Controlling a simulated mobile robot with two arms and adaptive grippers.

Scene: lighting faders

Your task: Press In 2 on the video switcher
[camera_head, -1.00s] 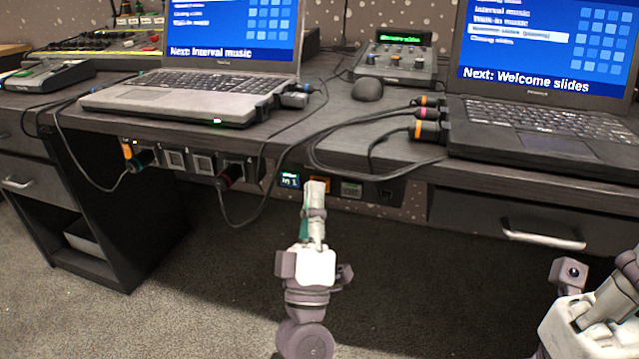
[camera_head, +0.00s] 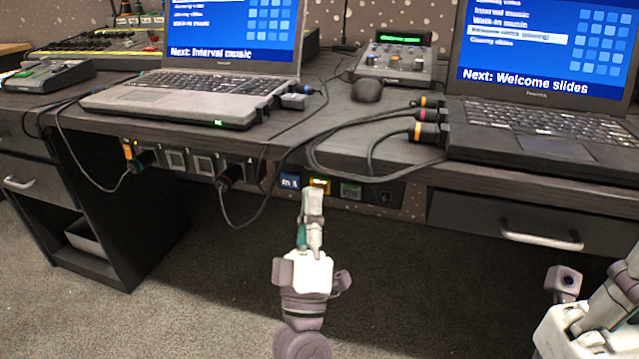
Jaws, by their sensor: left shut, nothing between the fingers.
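The video switcher's dark panel (camera_head: 405,192) is set under the front edge of the desk, between the two laptops. It carries a small blue display (camera_head: 289,182) that seems to read "In 1", a lit yellow-orange button (camera_head: 319,186), a green button (camera_head: 351,191) and a dark socket (camera_head: 385,196). The button labels are too small to read. My left gripper (camera_head: 313,194) is shut and empty, pointing up at the panel. Its tip is just below the yellow-orange button in the picture and covers its lower edge; contact cannot be told.
A port panel (camera_head: 186,162) with plugged cables hangs left of the switcher. Two laptops, a mouse (camera_head: 367,90) and a control box (camera_head: 394,62) stand on the desk. A drawer handle (camera_head: 540,240) sticks out at right. The space under the desk is open.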

